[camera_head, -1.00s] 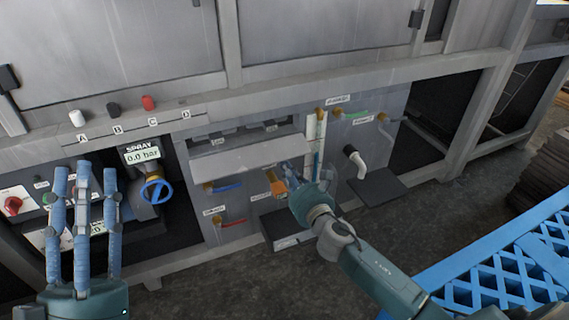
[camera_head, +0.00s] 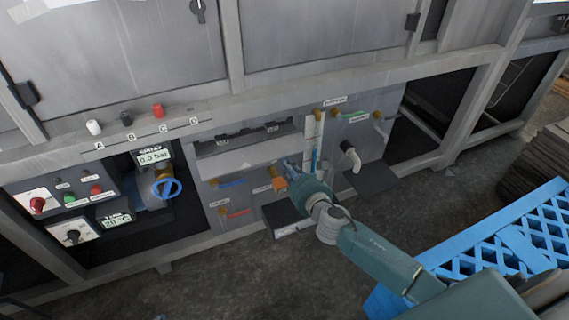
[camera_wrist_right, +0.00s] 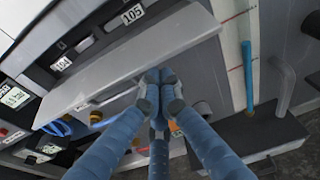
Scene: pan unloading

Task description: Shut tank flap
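The tank flap (camera_head: 245,155) is a light grey panel on the front of the machine, tilted outward below a dark slot. It fills the upper middle of the right wrist view (camera_wrist_right: 125,70). Numbered compartments marked 104 and 105 show above it. My right gripper (camera_head: 289,168) is at the flap's lower right side. In the right wrist view its blue fingers (camera_wrist_right: 160,84) come together at the tips, by the flap's lower edge. I see nothing held between them, and cannot tell whether they touch the flap. My left gripper is out of view.
Valves with orange, blue and red handles, such as the red one (camera_head: 237,213), sit below and beside the flap. A white pipe (camera_head: 350,157) sticks out to the right. A blue wheel (camera_head: 166,188) is at left. A blue pallet (camera_head: 510,245) stands at lower right.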

